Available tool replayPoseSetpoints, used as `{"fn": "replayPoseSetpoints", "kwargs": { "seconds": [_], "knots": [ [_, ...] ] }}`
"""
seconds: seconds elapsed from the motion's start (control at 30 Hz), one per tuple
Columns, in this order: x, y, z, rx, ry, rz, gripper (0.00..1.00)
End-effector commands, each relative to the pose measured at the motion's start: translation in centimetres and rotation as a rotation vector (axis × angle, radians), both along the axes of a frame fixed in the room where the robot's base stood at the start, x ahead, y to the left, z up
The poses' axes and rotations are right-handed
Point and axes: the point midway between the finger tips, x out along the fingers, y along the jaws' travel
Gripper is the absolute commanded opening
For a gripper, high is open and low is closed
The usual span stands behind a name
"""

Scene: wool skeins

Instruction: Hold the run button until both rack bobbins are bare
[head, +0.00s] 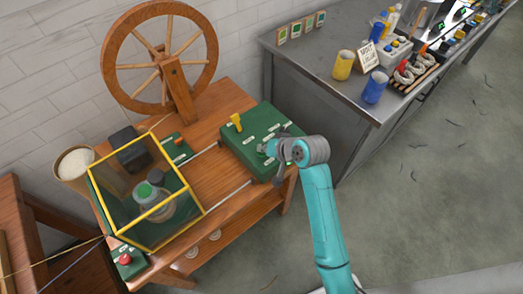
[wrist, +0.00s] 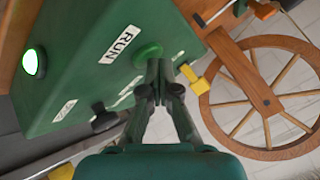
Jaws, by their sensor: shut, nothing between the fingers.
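The green control box (head: 240,152) stands on the wooden bench. In the wrist view its RUN label (wrist: 120,44) is beside a round green button (wrist: 147,51). My gripper (wrist: 166,68) is shut and empty, its fingertips at the button's edge. I cannot tell whether they touch or press it. In the head view my gripper (head: 268,149) is over the box, and the arm hides part of it. A lamp (wrist: 35,63) on the box glows green-white. A yellow-framed clear case (head: 186,190) holds green and pale rounded shapes (head: 150,195); I cannot tell whether they are the bobbins.
A large spinning wheel (head: 173,75) stands behind the box. A yellow lever (head: 237,122) stands up from the box. A red button (head: 125,259) is at the bench's front left. A grey table (head: 330,95) with cups and skeins is at right.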

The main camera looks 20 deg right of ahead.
Motion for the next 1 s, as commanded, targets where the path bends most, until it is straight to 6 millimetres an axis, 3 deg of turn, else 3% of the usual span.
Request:
{"fn": "replayPoseSetpoints", "kwargs": {
  "seconds": [0.73,1.0],
  "knots": [
    [0.0,0.0,0.0,-0.001,0.001,0.000,0.00],
    [0.0,0.0,1.1,0.000,0.000,0.000,0.00]
  ]
}}
